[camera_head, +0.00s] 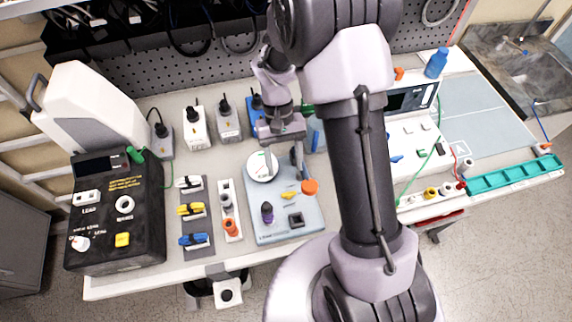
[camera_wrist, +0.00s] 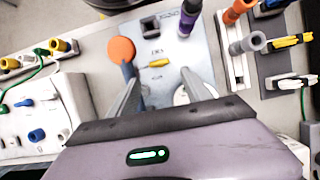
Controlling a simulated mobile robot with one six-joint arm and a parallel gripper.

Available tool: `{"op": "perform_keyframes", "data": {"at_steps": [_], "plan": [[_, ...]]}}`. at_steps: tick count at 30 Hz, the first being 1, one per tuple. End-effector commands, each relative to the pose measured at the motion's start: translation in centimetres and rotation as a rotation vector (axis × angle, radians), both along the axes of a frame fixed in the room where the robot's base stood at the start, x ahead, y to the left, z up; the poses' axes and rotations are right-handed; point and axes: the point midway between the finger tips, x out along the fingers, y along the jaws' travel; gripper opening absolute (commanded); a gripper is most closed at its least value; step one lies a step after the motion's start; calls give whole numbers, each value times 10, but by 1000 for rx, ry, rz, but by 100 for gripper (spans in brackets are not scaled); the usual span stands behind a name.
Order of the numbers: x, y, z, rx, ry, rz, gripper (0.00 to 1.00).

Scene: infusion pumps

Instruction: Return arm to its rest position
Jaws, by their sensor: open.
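My gripper (camera_head: 284,168) is open and empty, above the back part of a pale blue-grey panel (camera_head: 285,232). In the wrist view its two fingers (camera_wrist: 160,80) stand apart over the panel, with nothing between them. The panel carries an orange round knob (camera_head: 310,187), a yellow lever (camera_wrist: 159,63), a purple knob (camera_head: 267,212), a black square part (camera_head: 296,219) and a white gauge (camera_head: 260,167). The gauge is partly covered by a finger in the wrist view. My arm stretches over the table and hides part of it.
A black box (camera_head: 115,215) with knobs stands at the left. Grey strips (camera_head: 194,212) hold coloured connectors. Several plugged-in adapters (camera_head: 195,128) line the back. At the right are a white device (camera_head: 415,135), a blue bottle (camera_head: 436,63) and a teal tray (camera_head: 515,172). A pale mat (camera_head: 480,110) is clear.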

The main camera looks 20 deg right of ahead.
Motion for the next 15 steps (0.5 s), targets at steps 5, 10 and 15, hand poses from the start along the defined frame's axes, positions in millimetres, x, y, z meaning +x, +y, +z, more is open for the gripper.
{"op": "perform_keyframes", "data": {"at_steps": [5,10,15], "plan": [[-1,1,0,0,2,0,62],[-1,1,0,0,3,0,62],[0,3,10,3,-37,-13,62]]}}
